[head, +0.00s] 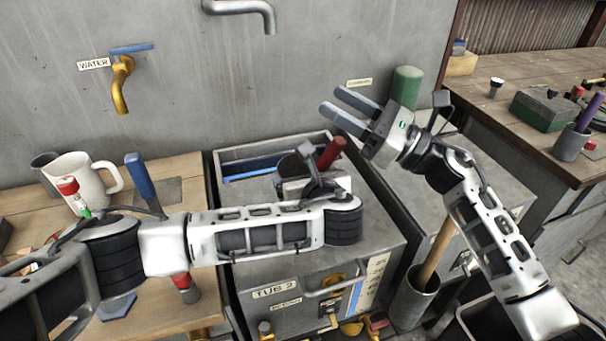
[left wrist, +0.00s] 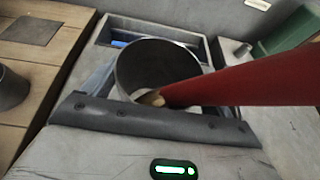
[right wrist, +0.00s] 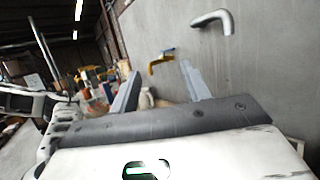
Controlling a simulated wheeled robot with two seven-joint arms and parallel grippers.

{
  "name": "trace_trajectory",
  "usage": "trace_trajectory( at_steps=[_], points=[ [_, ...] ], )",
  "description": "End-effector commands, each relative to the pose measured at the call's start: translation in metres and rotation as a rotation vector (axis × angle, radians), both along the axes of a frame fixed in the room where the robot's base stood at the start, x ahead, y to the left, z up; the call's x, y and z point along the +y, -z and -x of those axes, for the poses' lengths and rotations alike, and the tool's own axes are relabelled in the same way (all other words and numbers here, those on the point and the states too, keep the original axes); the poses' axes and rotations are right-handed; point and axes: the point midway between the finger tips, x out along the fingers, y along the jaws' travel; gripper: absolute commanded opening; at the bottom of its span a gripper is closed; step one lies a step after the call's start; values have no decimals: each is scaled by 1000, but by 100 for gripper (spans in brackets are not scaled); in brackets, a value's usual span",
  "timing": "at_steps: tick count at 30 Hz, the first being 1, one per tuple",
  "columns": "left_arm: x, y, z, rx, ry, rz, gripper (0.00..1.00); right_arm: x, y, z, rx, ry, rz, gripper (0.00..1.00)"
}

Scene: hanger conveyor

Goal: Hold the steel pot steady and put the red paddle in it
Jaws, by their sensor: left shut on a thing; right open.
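The steel pot (left wrist: 125,68) shows in the left wrist view as an open grey cylinder just beyond my left gripper's palm. In the head view it is mostly hidden behind my left arm. My right gripper (head: 346,112) is open and empty, raised above and right of the paddle.
The pot is over the grey TUB 2 cabinet (head: 275,292), with an open trough (head: 245,160) behind. A white mug (head: 75,180) and a blue-handled tool (head: 140,178) are on the left bench. A holder with a wooden handle (head: 412,300) stands right. A green cylinder (head: 406,87) is behind my right gripper.

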Motion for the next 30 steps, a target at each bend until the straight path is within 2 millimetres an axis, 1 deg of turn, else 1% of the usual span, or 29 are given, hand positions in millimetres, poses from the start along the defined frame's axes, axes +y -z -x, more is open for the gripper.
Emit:
trace_trajectory(
  at_steps=[1,5,12,16,21,29,30],
  points=[
    [0,1,0,-1,1,1,62,-2,5,1,5,2,2,47],
    [0,1,0,0,0,0,62,-14,5,6,-3,4,3,47],
    [0,1,0,2,0,0,62,-46,9,24,-22,3,1,47],
    [0,1,0,2,1,-1,62,-59,11,31,-29,3,1,47],
    [0,1,1,3,0,-1,62,-67,12,35,-34,3,1,47],
    [0,1,0,3,0,-1,62,-67,11,36,-35,3,0,47],
    [0,1,0,3,0,-1,94,-67,11,36,-35,3,0,47]
  ],
)
